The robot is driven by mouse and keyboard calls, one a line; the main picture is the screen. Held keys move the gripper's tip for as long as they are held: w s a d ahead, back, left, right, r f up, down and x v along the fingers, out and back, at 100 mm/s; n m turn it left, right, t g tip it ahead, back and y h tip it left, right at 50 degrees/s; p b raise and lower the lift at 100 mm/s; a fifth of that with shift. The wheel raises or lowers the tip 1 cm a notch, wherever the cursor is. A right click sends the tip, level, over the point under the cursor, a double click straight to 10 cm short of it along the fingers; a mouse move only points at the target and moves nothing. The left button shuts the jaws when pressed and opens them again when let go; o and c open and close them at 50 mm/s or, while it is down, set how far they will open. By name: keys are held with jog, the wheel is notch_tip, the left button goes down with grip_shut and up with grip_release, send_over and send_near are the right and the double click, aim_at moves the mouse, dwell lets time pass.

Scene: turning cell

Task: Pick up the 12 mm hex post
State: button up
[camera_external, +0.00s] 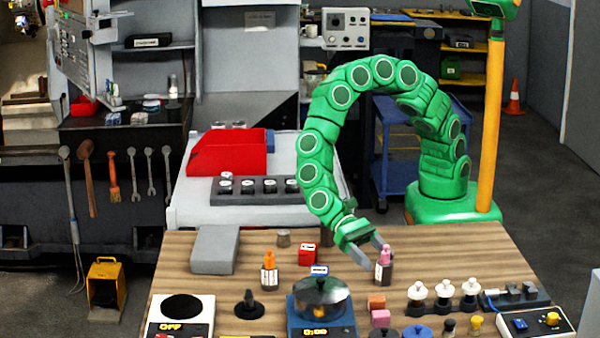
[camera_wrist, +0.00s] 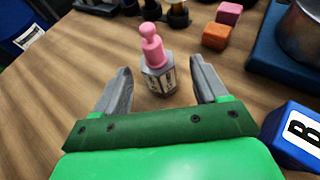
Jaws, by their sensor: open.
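A small post with a pink knobbed top (camera_external: 384,254) and a grey, faceted, labelled body (camera_wrist: 158,80) stands upright on the wooden table. The label is too small to read, so I cannot confirm that it is the 12 mm hex post. My gripper (camera_external: 370,258) is open and points down toward it. In the wrist view my gripper (camera_wrist: 160,68) has one finger on each side of the post's body, with a gap on both sides. In the external view a finger partly covers the post.
An orange-topped bottle (camera_external: 269,273), a red block (camera_external: 307,254) and a pot (camera_external: 320,291) on a blue scale stand left of the post. An orange block (camera_external: 376,302), a pink block (camera_external: 380,318) and several white-topped pieces (camera_external: 444,292) are in front and to the right.

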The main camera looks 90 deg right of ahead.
aim_at(388, 285)
jog(key=shift+x, duration=2.7)
jog(key=shift+s+r, duration=0.15)
grip_shut()
